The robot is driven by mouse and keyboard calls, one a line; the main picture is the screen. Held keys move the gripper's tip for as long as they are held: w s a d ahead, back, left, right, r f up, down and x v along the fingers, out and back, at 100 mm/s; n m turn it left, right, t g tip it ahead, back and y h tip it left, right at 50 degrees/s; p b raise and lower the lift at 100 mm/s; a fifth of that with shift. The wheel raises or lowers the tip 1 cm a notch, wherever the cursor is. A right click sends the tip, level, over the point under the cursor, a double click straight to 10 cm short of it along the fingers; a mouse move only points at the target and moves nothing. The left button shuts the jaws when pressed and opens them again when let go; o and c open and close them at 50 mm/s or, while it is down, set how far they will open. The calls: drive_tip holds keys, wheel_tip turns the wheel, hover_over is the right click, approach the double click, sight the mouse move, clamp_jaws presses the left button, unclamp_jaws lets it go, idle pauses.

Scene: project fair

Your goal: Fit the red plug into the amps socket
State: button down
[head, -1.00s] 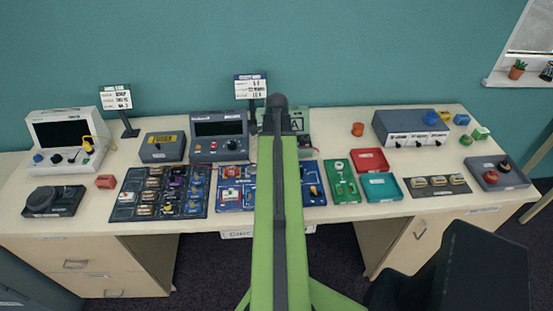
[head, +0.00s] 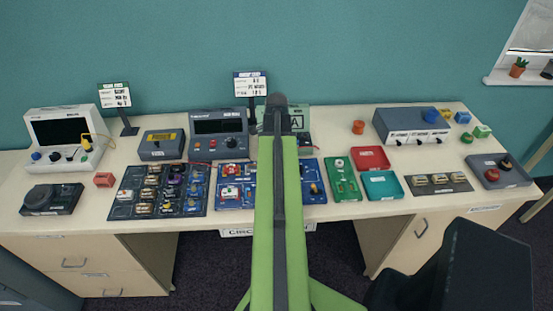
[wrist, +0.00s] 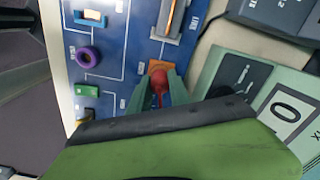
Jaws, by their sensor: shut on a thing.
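The red plug (wrist: 159,84) is in the wrist view, between the two green fingers of my gripper (wrist: 158,88). My gripper is shut on it, over the edge of the blue circuit board (wrist: 112,68). An orange part (wrist: 158,66) shows just past the plug; I cannot tell whether they touch. The green meter (wrist: 212,70) with a dark panel stands to the right in the wrist view. In the head view the meter, marked "A" (head: 299,116), is partly behind my arm. I cannot make out which opening is the amps socket. My gripper is hidden in the head view.
A dark grey multimeter (head: 219,127) stands left of the green meter. The blue board (head: 313,188) carries several parts. A purple ring (wrist: 88,58) and a green block (wrist: 86,90) sit on it. Red (head: 370,150) and teal trays (head: 396,187) lie to the right.

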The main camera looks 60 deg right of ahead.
drive_tip(key=shift+f, duration=0.15)
drive_tip(key=c, duration=1.1)
unclamp_jaws()
drive_tip(key=shift+o, duration=0.3)
drive_tip(key=o, duration=0.4)
wheel_tip(320, 180, up, 8)
drive_tip(key=p, duration=0.8)
